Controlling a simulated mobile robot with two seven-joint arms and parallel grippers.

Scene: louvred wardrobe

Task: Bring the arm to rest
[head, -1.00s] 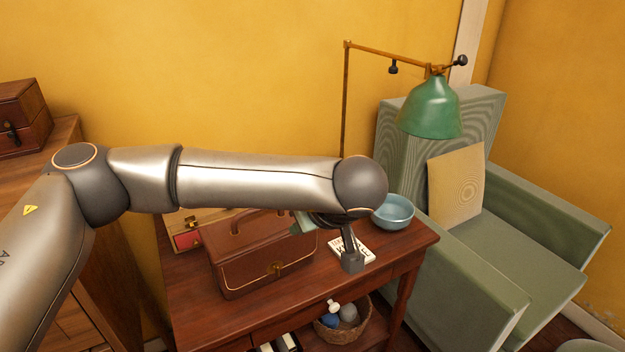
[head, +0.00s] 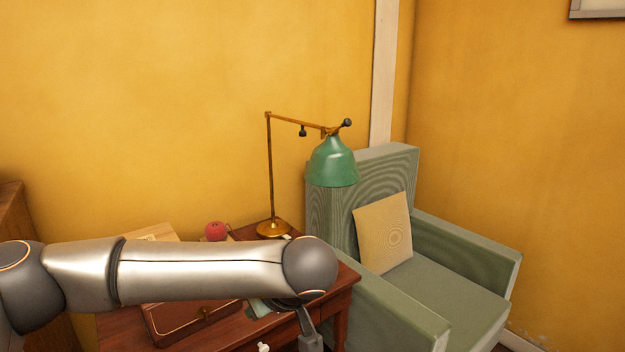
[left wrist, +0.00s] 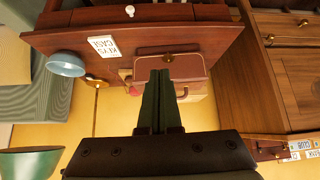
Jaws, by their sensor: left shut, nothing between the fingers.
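My left arm stretches across the lower part of the head view from the left edge. My left gripper (head: 311,340) hangs from its wrist at the bottom edge of that view, over the wooden side table (head: 345,290). In the left wrist view, which is upside down, the two dark fingers (left wrist: 160,78) lie together, shut and empty. Their tips overlap the brown case (left wrist: 190,66) in the picture; I cannot tell whether they touch it. My right gripper is in neither view.
A green lamp (head: 334,162) stands behind the arm, beside a grey-green armchair (head: 470,255) with a cushion (head: 384,232). The left wrist view shows a blue bowl (left wrist: 66,64), a white lettered card or book (left wrist: 104,46) and a wooden cabinet (left wrist: 285,70). A red ball-like object (head: 216,231) sits near the lamp.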

